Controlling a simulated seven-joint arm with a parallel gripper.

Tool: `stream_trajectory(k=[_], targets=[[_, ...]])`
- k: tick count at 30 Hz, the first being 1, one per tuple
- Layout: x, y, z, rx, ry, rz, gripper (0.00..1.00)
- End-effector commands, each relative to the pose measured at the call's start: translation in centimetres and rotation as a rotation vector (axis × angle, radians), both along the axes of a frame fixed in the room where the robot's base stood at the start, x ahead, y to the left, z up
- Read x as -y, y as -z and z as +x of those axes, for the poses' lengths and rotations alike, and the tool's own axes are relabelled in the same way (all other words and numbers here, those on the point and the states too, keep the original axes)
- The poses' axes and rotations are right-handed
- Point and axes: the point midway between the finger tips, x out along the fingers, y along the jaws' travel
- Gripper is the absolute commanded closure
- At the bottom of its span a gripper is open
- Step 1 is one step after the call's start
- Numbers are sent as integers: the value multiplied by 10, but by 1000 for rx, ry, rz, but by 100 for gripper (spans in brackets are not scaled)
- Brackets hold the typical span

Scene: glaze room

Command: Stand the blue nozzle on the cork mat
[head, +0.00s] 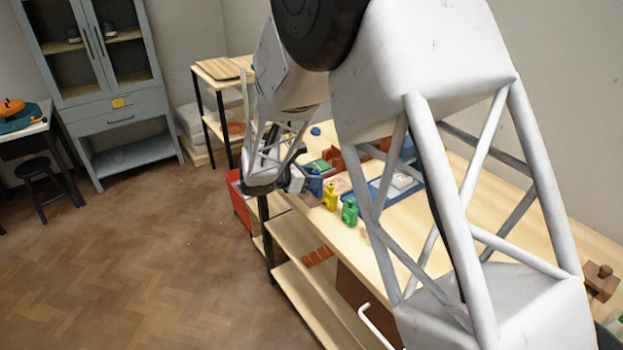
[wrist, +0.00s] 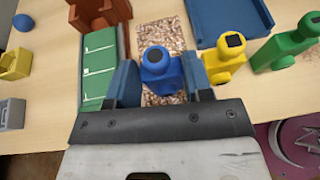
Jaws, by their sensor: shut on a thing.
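The blue nozzle (wrist: 158,66) is between the two blue-grey fingers of my gripper (wrist: 160,76) in the wrist view, and my gripper is shut on it. It looks upright, its dark square top facing the camera. The speckled brown cork mat (wrist: 167,36) lies behind and beneath it in that view. The nozzle and fingers hide part of the mat. I cannot tell whether the nozzle's base touches the mat. In the head view my gripper (head: 302,181) is at the far end of the bench, and the nozzle is hard to separate from the fingers.
A yellow nozzle (wrist: 221,62) stands close right of my gripper, with a green nozzle (wrist: 291,47) farther right. A green box (wrist: 99,70) and a brown wooden holder (wrist: 103,14) are close on the left. A blue tray (wrist: 232,22) lies behind. A blue ball (wrist: 22,22) is far left.

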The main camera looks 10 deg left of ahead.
Motion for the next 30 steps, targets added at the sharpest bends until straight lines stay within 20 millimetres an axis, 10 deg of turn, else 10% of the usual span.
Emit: stream_trajectory(k=[15,16,17,30], targets=[[0,7,0,1,0,1,86],[0,6,0,1,1,1,49],[0,6,0,1,1,1,44],[0,3,0,1,1,1,43]])
